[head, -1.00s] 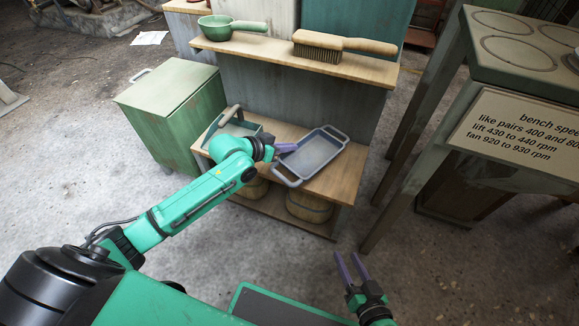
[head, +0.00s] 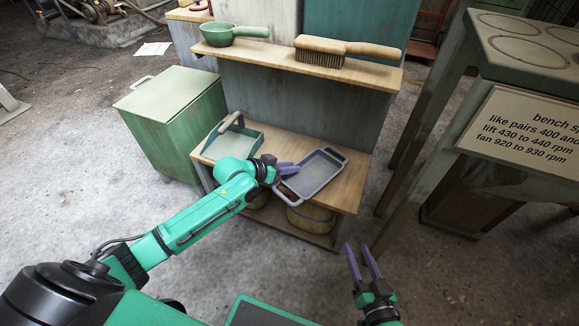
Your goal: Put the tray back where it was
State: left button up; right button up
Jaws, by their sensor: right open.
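The tray (head: 315,176) is a grey-blue rectangular tray with a loop handle at each end. It shows at the lower board of the wooden shelf unit, with its near handle over the front edge. I cannot tell whether it rests on the board or is slightly raised. My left gripper (head: 289,169) has its purple fingers at the tray's left rim and appears shut on it; the exact contact is too small to see. My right gripper (head: 360,262) is open and empty, low in front of the shelf unit.
A green dustpan (head: 240,141) lies left of the tray on the lower board (head: 350,180). Above are a green pot (head: 220,37) and a brush (head: 345,48). A green bin (head: 170,125) stands left, a bench with a sign (head: 530,130) right. A basket (head: 312,222) sits below.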

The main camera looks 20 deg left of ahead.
pick_arm(q)
jog(key=shift+r, duration=0.15)
